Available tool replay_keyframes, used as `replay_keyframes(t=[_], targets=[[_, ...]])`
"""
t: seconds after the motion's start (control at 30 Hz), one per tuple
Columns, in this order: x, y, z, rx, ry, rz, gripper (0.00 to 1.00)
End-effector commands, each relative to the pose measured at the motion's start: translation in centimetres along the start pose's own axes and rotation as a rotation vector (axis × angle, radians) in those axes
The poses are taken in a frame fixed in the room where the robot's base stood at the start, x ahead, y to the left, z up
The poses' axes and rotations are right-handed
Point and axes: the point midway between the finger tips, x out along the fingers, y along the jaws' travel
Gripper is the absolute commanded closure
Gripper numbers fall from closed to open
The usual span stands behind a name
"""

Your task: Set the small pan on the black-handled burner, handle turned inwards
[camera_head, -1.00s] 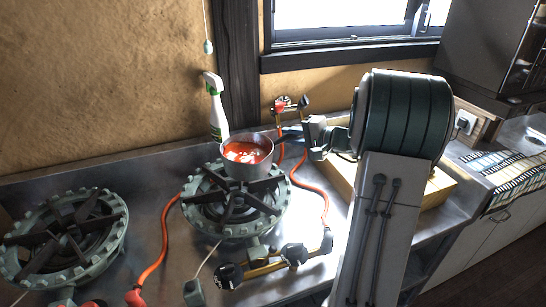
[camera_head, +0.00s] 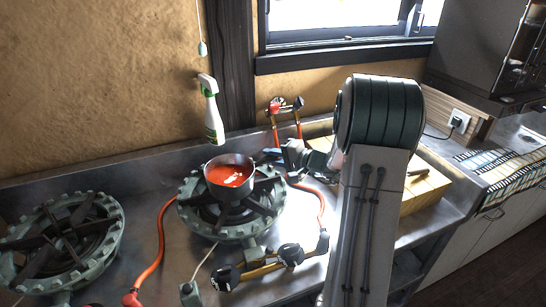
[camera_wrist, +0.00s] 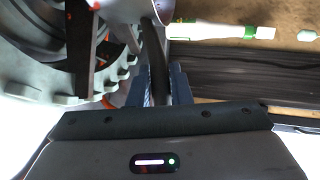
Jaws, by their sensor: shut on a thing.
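I cannot tell whether the pan's base touches the grate. My gripper (camera_head: 274,154) is at the pan's right, shut on its handle, which points right. In the wrist view my gripper (camera_wrist: 161,84) has its fingers around the dark handle (camera_wrist: 155,55); the edge of the pan (camera_wrist: 125,8) shows at the top.
A second burner (camera_head: 60,245) stands at the left, with an orange hose (camera_head: 158,245) between. A spray bottle (camera_head: 211,110) is behind the pan by the wall. A gas valve (camera_head: 286,106) and a wooden block (camera_head: 425,188) are at the back right.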

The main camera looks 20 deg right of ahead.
Motion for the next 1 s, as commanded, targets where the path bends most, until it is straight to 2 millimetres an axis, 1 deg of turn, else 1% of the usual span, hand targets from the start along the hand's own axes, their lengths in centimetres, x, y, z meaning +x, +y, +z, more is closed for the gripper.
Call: replay_keyframes(t=[0.1,0.13,0.2,0.47,0.6,0.67,0.77,0.9,1.0], targets=[[0.1,0.2,0.0,0.0,0.0,-0.004,1.0],[0.1,0.2,0.0,0.0,0.0,0.0,0.77],[0.0,0.2,0.0,0.0,0.0,0.0,0.6],[0.0,0.1,0.0,0.0,0.0,0.0,0.6],[-0.1,-0.3,0.0,0.0,0.0,0.0,0.6],[-1.1,0.0,-0.1,-0.001,0.004,0.0,0.6],[-3.0,0.1,-0.1,-0.002,0.004,0.0,0.6],[-6.3,0.1,-0.1,0.0,0.005,0.0,0.6],[-8.4,0.1,-0.1,-0.002,0.004,0.0,0.6]])
